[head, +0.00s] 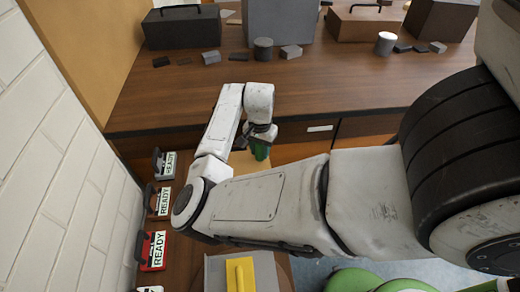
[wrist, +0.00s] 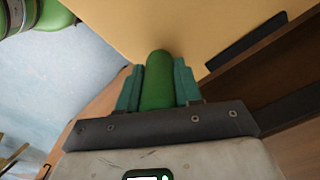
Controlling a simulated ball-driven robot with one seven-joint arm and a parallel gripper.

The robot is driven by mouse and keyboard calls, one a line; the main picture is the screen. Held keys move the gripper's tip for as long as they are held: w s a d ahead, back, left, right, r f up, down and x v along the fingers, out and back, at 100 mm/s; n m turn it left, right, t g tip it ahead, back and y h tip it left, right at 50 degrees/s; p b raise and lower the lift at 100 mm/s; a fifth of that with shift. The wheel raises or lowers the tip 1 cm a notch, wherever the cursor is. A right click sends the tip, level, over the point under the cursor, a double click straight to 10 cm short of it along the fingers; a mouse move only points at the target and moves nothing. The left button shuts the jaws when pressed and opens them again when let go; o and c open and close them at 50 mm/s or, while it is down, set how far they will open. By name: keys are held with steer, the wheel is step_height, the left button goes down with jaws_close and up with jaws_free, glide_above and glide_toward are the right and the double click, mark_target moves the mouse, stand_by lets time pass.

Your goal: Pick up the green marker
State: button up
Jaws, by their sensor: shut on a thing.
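The green marker (wrist: 158,82) stands between the two teal fingers of my gripper (wrist: 158,88) in the wrist view. The fingers press on it from both sides. In the head view the green marker (head: 261,151) shows just below my gripper (head: 258,138), near the front edge of the wooden desk. A tan surface lies behind the marker in the wrist view. The marker's lower part is hidden by the gripper body, and I cannot tell whether it touches anything else.
Several READY-labelled items, one red (head: 152,250), line the left beside a white brick wall (head: 50,130). A yellow-handled grey box (head: 240,275) is in front.

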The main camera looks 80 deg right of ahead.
steer(key=c, duration=0.5)
steer(key=shift+o, duration=0.2)
steer(key=shift+r, duration=0.1)
